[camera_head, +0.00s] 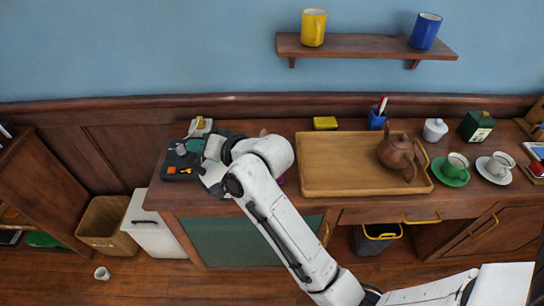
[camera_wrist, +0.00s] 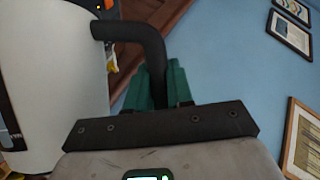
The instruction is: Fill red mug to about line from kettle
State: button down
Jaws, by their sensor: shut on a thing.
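A white, rounded kettle body (camera_wrist: 50,70) with a black bent handle fills the left of the wrist view. My gripper (camera_wrist: 160,75) has its green fingers on both sides of the handle and is shut on it. In the head view my arm reaches to the left part of the counter, and my arm and wrist hide most of the gripper and kettle there. The water level and spout cannot be seen. No red mug can be made out in either view; my arm covers part of the counter.
A wooden tray (camera_head: 345,180) bears a brown teapot (camera_head: 396,152). Right of it are a green cup (camera_head: 455,162) and a white cup (camera_head: 500,163) on saucers. A yellow mug (camera_head: 313,27) and blue mug (camera_head: 425,30) stand on the shelf. A white mug (camera_head: 102,273) lies on the floor.

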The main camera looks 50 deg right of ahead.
jog(key=shift+s+d+r+m+t+y+b, duration=0.15)
jog(key=shift+s+d+r+m, duration=0.1)
jog(key=shift+d+r, duration=0.3)
jog(key=shift+s+d+r+m+t+y+b, duration=0.15)
jog(key=shift+d+r+m, duration=0.15)
jog(key=shift+r, duration=0.4)
dwell(2.2)
jog(key=shift+s+d+r+m+t+y, duration=0.15)
jog(key=shift+d+r+m+t, duration=0.05)
jog(key=shift+d+r, duration=0.3)
jog(key=shift+s+d+r+m+t+y, duration=0.15)
jog(key=shift+d+r+t, duration=0.05)
jog(key=shift+d+r, duration=0.2)
dwell(3.2)
